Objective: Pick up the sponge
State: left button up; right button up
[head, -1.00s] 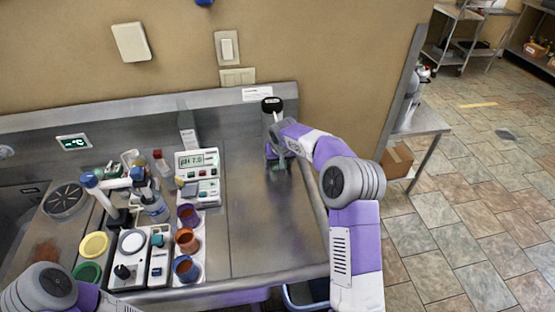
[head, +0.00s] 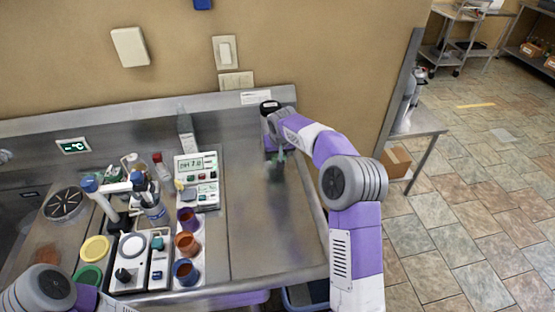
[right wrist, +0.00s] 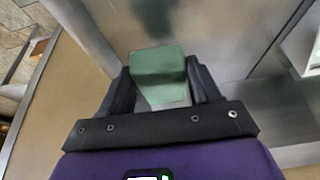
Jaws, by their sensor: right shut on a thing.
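The sponge is a green block (right wrist: 158,70) between the two dark fingers of my right gripper (right wrist: 160,84) in the right wrist view. The right gripper is shut on it. In the head view the right gripper (head: 277,158) is over the right part of the steel counter, and the sponge is small and mostly hidden there. A dark green reflection below the sponge shows on the counter in the right wrist view. My left arm shows at the lower left of the head view, but its gripper is out of sight.
A pH meter (head: 197,180) stands left of my right gripper. Several cups, including an orange-brown one (head: 187,243), stand on a white tray beside a scale (head: 132,245). The counter (head: 262,235) in front of the right gripper is clear. The wall is close behind.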

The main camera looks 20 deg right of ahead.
notch_tip(320, 180, up, 2)
jog(key=shift+r, duration=0.25)
jog(key=s+a+b, duration=0.1)
jog(key=s+a, duration=0.1)
jog(key=s, duration=0.7)
jog(key=s+a+b, duration=0.1)
jog(key=s+a, duration=0.2)
jog(key=s, duration=0.7)
jog(key=shift+f, duration=0.4)
